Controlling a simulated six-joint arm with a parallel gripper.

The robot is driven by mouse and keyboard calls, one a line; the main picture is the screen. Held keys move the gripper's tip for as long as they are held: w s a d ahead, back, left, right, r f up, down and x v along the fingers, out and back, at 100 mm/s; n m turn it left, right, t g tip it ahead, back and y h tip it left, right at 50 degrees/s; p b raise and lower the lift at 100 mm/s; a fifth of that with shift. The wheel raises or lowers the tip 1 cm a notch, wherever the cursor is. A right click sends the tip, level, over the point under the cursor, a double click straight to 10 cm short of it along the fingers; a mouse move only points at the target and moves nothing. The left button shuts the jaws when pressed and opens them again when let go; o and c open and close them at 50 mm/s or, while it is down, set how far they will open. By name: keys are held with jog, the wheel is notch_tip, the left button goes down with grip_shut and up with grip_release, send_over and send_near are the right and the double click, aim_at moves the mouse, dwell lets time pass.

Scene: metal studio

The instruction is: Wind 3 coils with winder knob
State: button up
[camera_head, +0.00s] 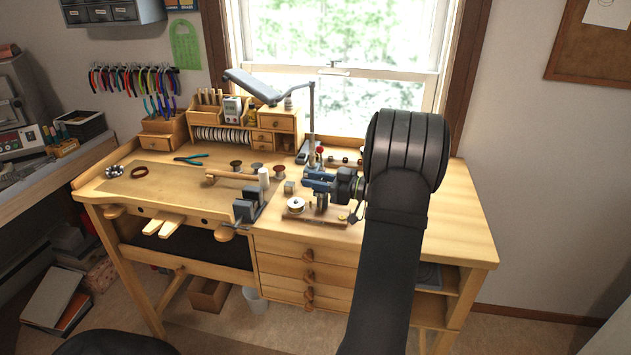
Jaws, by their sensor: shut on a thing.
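The winder (319,184), a small blue-grey device, stands on the right half of the wooden workbench (440,220). My gripper (354,190) is at the winder's right side, shut on the winder knob. The knob itself and the fingertips are mostly hidden, and the contact is too small to see clearly. My black arm hides the bench to the right of the gripper. A spool with a pale centre (296,205) sits just left of and in front of the winder. The number of coils on the winder cannot be made out.
A lamp (253,86) and wooden organiser (277,121) stand behind. The bench's right end is clear.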

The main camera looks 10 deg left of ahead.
jog(key=m+t+h, duration=0.1)
jog(key=m+t, duration=0.1)
jog(key=t, duration=0.1)
jog(key=m+t+h, duration=0.1)
jog(key=m+t, duration=0.1)
jog(key=t, duration=0.1)
jog(key=m+t+h, duration=0.1)
jog(key=m+t, duration=0.1)
jog(key=t, duration=0.1)
jog(key=shift+w+d+h, duration=0.1)
jog(key=shift+w+h, duration=0.2)
jog(key=shift+h, duration=0.1)
jog(key=shift+w+d+m+t+h, duration=0.15)
jog(key=shift+m+t+h, duration=1.2)
jog(key=shift+h, duration=0.15)
jog(key=shift+w+d+m+t+h, duration=0.1)
jog(key=shift+m+t+h, duration=1.2)
jog(key=shift+h, duration=0.2)
jog(key=shift+d+m+h, duration=0.1)
jog(key=shift+m+h, duration=0.15)
jog(key=shift+h, duration=0.05)
jog(key=o, duration=1)
jog(key=v, duration=1.7)
jog(key=shift+s+f, duration=0.15)
